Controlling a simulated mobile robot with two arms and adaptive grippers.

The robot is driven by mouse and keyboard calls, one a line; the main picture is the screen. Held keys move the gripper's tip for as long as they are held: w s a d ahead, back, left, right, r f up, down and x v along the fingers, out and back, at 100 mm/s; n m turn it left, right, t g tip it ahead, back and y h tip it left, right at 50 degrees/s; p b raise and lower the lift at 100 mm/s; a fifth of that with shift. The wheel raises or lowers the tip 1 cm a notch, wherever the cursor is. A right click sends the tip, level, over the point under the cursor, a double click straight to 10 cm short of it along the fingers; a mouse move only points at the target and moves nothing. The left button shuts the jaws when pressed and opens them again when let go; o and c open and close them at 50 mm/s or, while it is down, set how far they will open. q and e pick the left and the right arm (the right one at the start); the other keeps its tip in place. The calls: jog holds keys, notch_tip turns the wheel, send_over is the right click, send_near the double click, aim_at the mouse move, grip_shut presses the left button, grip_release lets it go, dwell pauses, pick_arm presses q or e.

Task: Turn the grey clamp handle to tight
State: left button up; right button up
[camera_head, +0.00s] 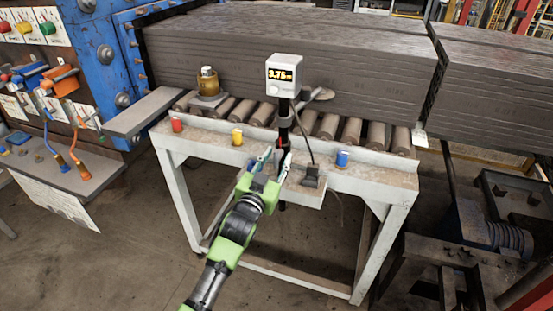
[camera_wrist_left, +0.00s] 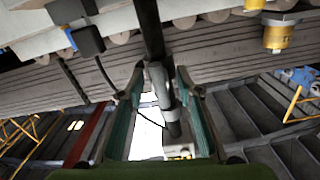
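A black upright post (camera_head: 284,130) carries a white display box (camera_head: 284,72) reading about 3.75 and stands at the front edge of the roller table. The grey clamp handle (camera_wrist_left: 160,90) is on the post in the left wrist view. In the head view it is mostly hidden by my gripper. My left gripper (camera_head: 274,160) is at the post, below the display. In the left wrist view its two teal fingers (camera_wrist_left: 160,76) stand apart, one on each side of the handle, with narrow gaps visible. My right gripper is not in view.
The roller table (camera_head: 375,178) bears red (camera_head: 177,124), yellow (camera_head: 237,137) and blue (camera_head: 342,158) pieces on its front. A black block (camera_head: 311,176) with a cable is right of the post. Large grey slabs (camera_head: 300,45) lie behind. A control panel (camera_head: 50,75) is at left.

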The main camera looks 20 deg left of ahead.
pick_arm(q)
jog(key=shift+s, duration=0.1)
jog(key=shift+s, duration=0.3)
jog(key=s, duration=1.1)
jog(key=shift+a, duration=0.2)
jog(key=shift+s, duration=0.1)
